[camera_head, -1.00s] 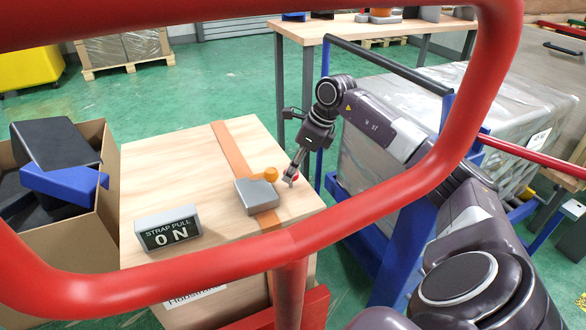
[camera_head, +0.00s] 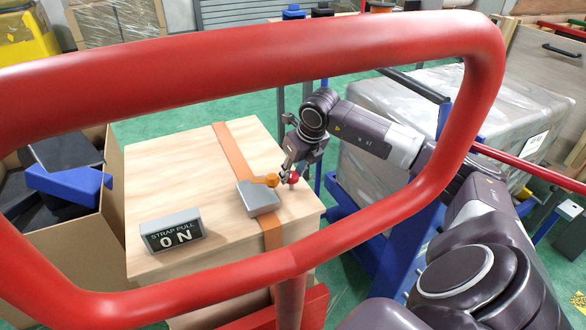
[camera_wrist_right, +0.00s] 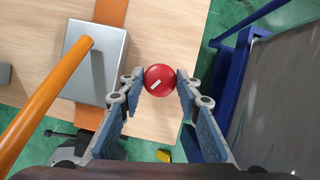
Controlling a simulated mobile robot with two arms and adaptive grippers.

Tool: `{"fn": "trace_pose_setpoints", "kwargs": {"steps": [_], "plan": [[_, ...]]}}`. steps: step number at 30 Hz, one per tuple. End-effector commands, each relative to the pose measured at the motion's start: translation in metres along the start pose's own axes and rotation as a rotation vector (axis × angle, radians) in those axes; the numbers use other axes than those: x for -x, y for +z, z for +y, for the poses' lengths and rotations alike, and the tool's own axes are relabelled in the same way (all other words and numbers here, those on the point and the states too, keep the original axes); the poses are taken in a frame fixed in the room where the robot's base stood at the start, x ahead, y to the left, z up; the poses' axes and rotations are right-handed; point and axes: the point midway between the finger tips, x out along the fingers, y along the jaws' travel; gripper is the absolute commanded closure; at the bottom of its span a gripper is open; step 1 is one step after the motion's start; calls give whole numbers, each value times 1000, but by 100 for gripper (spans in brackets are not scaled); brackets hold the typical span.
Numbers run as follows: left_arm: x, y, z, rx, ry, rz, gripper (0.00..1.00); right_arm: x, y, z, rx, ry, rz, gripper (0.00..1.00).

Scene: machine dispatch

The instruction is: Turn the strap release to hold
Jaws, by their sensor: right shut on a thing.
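A red round knob (camera_head: 293,177) with a white mark sits at the right side of a grey box on the wooden crate. It also shows in the right wrist view (camera_wrist_right: 159,80), between my fingertips. My right gripper (camera_head: 287,176) is shut on it, one finger on each side. The grey box (camera_head: 259,198) lies on an orange strap (camera_head: 232,150). An orange lever with a round end (camera_head: 272,180) rises from the box; it looms large at the left of the wrist view (camera_wrist_right: 45,98). My left gripper is not in view.
A sign reading "STRAP PULL ON" (camera_head: 172,232) stands on the crate's near left (camera_head: 150,165). A cardboard box of dark and blue items (camera_head: 80,235) stands left. A red tube frame (camera_head: 250,60) crosses the foreground. A blue-framed cart with a wrapped load (camera_head: 410,110) stands right.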

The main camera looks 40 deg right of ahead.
Motion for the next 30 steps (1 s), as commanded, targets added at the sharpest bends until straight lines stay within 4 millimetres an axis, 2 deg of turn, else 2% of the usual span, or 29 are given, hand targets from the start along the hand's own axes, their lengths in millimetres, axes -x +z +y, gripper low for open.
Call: {"fn": "trace_pose_setpoints", "kwargs": {"steps": [12, 30], "plan": [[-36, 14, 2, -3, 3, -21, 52, 1, 2, 4, -364, -150, 0, 93], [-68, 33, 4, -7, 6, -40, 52, 0, 3, 6, -804, -332, 1, 93]]}}
